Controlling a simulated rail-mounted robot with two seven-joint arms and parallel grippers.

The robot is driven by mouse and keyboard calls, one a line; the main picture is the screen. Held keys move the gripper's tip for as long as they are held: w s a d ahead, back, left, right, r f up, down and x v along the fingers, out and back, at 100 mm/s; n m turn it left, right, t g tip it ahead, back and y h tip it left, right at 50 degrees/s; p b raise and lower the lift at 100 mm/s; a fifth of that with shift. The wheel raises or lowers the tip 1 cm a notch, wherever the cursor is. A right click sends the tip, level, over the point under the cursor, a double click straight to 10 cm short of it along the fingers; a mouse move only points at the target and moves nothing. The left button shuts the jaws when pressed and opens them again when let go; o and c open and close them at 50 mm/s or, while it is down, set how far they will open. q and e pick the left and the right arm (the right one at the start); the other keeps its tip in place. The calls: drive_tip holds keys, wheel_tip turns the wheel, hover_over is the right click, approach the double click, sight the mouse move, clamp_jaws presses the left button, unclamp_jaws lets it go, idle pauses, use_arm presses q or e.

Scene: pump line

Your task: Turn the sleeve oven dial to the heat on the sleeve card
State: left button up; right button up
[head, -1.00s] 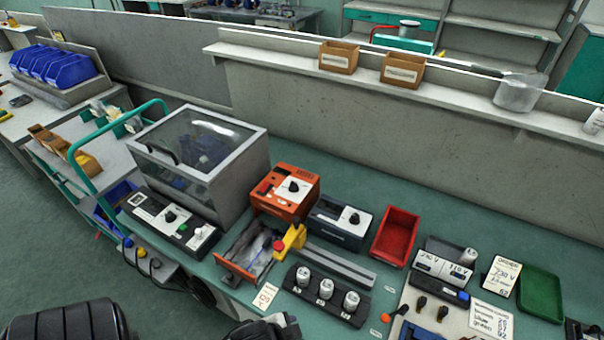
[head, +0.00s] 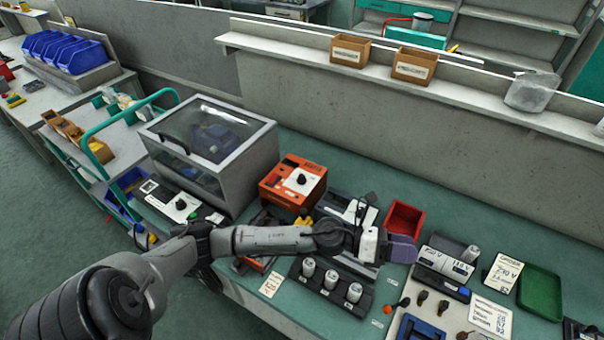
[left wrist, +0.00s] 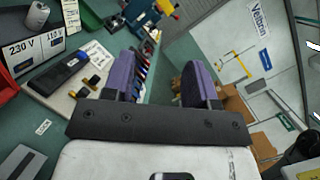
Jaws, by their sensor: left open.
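An orange box with a black dial on a white face (head: 301,180) stands on the green bench, right of the clear-lidded cabinet; it looks like the sleeve oven. A grey-blue box with a light face (head: 346,207) stands beside it, partly behind my left arm. A small white card (head: 271,284) lies by the bench's front edge; its writing is too small to read surely. My left gripper (head: 403,250), with purple fingers, is over the bench, right of both boxes and near the red bin. In the left wrist view the gripper (left wrist: 160,82) is open and empty. My right gripper is not seen.
The clear-lidded cabinet (head: 210,150) stands at the left. A rack of white cylinders (head: 330,283) is below my left arm. A red bin (head: 404,216), a voltage unit (head: 444,263) and a green tray (head: 541,292) are at the right. Bare bench lies behind them.

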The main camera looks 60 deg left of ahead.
use_arm(q)
drive_tip(key=w+a+m+g, duration=0.2)
drive_tip(key=a+m+g, duration=0.3)
drive_tip(key=m, duration=0.4)
wheel_tip(320, 180, up, 4)
drive_tip(key=f+m+g+y+p, duration=0.1)
drive_tip(key=m+g+y, duration=0.4)
drive_tip(key=g+y, duration=0.65)
hover_over(301, 176)
drive_tip(key=t+y, duration=0.3)
drive_tip(key=shift+h, duration=0.25)
wheel_tip(301, 176, down, 12)
drive_tip(key=shift+w+f+b, duration=0.1)
drive_tip(key=shift+f+b, duration=0.15)
drive_tip(key=shift+b, duration=0.4)
drive_tip(key=shift+c, duration=0.3)
drive_tip(key=c, duration=0.9)
drive_tip(key=shift+o, duration=0.2)
drive_tip(key=shift+r, duration=0.1)
